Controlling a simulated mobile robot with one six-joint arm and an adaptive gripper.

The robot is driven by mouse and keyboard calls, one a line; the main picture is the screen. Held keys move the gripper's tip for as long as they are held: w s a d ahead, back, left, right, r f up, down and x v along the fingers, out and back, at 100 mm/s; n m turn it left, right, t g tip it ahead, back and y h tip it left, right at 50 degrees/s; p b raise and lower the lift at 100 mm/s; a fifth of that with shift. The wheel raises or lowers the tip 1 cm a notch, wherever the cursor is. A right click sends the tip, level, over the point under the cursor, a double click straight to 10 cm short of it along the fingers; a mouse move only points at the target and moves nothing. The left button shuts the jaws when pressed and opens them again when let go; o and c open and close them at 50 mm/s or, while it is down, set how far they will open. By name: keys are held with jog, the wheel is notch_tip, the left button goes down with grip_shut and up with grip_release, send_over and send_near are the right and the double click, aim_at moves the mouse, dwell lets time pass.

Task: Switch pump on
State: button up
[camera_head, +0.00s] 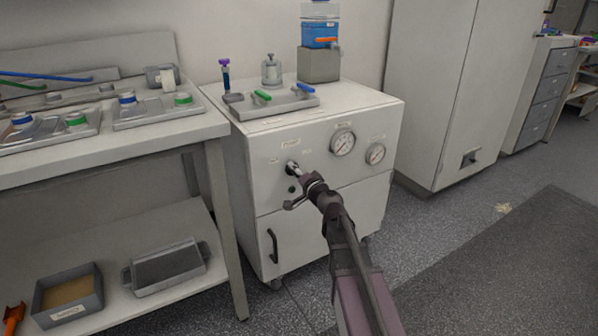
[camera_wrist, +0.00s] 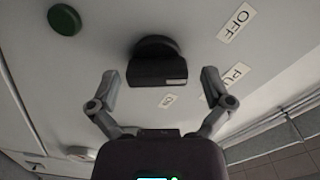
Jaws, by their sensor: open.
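The pump cabinet (camera_head: 323,148) is a white box on castors with two round gauges on its front. In the wrist view a black rotary knob (camera_wrist: 157,68) with a bar-shaped grip stands out from its panel. An "OFF" label (camera_wrist: 236,22) and a smaller label reading "ON" (camera_wrist: 167,101) lie near the knob. I cannot tell which label the knob points to. My gripper (camera_wrist: 160,78) is open, with one finger on each side of the knob and visible gaps between. In the head view my gripper (camera_head: 300,186) is at the panel's left part.
A round green button (camera_wrist: 64,19) is beside the knob. A grey tray with coloured handles (camera_head: 285,104) and small bottles stand on the cabinet top. A workbench (camera_head: 150,137) is close on the left. A tall white cabinet (camera_head: 432,80) stands to the right, with open floor in front.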

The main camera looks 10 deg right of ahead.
jog(key=shift+d, duration=0.1)
jog(key=shift+d, duration=0.15)
jog(key=c, duration=1)
